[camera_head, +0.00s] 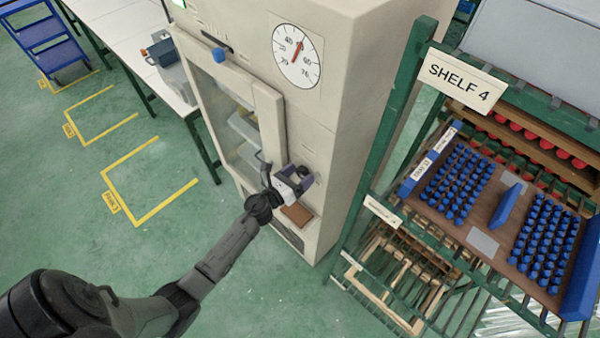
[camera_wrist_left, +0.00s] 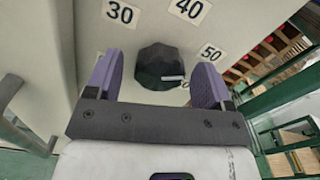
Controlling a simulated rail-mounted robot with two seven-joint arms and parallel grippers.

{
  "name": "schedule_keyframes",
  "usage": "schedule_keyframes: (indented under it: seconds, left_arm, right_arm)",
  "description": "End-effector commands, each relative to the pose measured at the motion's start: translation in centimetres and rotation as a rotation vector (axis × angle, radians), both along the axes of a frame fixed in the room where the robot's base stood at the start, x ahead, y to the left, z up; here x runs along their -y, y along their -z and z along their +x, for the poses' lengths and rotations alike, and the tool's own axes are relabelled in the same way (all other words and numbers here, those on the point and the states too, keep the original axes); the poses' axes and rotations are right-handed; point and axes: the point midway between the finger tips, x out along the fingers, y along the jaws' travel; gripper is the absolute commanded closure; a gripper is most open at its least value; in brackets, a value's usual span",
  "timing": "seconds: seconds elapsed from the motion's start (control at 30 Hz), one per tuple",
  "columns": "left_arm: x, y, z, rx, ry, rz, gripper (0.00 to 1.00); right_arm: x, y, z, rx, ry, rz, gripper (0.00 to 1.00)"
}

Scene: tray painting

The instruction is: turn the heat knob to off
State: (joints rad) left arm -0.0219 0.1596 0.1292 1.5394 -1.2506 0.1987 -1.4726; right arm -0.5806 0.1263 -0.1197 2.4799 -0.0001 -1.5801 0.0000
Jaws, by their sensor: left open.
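The heat knob (camera_wrist_left: 158,62) is dark and faceted, with a short white mark on its lower right part. It sits on the cream cabinet front among printed numbers 30, 40 and 50; another label is partly hidden at its lower right. My left gripper (camera_wrist_left: 160,76) is open, with one purple finger on each side of the knob and visible gaps between. In the head view my left gripper (camera_head: 301,182) is at the cabinet's front, right of the door; I cannot make out the knob clearly there. My right gripper is not in view.
The cream cabinet (camera_head: 345,110) has a round dial with a red needle (camera_head: 297,56) above and a glass door (camera_head: 225,105) with a handle to the left. A green shelf rack (camera_head: 390,115) with a tray of blue pieces stands close on the right. Open green floor (camera_head: 85,210) lies left.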

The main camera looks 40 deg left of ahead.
Motion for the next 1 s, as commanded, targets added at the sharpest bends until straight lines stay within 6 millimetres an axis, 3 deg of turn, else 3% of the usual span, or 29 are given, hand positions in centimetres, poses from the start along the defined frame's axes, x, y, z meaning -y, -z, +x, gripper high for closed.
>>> schedule_keyframes:
  seconds: [0.43,0.9,1.0]
  left_arm:
    - [0.06,-0.01,0.67,0.000,0.000,0.000,0.25]
    - [0.06,-0.01,0.65,0.000,0.000,-0.001,0.69]
    - [0.06,-0.01,0.65,0.000,0.000,-0.001,0.74]
  right_arm:
    - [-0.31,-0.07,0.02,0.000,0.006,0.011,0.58]
    - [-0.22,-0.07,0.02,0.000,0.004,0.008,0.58]
    - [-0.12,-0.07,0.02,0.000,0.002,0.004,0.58]
